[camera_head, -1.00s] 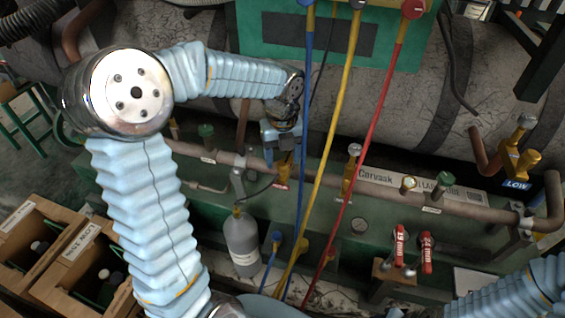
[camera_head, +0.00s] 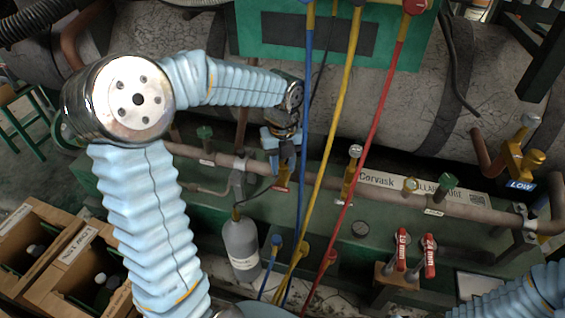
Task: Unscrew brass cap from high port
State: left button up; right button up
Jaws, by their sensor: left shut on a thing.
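My left gripper (camera_head: 282,163) points down over a fitting on the copper pipe, behind the blue hose. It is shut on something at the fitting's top. The gripper hides the brass cap and most of the port, so I cannot see how far the cap is turned. A red tag (camera_head: 281,188) shows just below the fingers. At the right, another brass fitting (camera_head: 522,158) stands above a blue LOW label (camera_head: 520,185). My right arm enters at the lower right; its gripper is out of view.
Blue, yellow (camera_head: 334,130) and red (camera_head: 372,140) hoses hang close to the right of my left gripper. A grey bottle (camera_head: 241,243) stands below. Red-handled valves (camera_head: 430,256) are at the lower right. Wooden crates (camera_head: 110,300) sit at the lower left.

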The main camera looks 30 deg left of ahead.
pick_arm(q)
jog(key=n, duration=0.3)
jog(key=shift+n, duration=0.4)
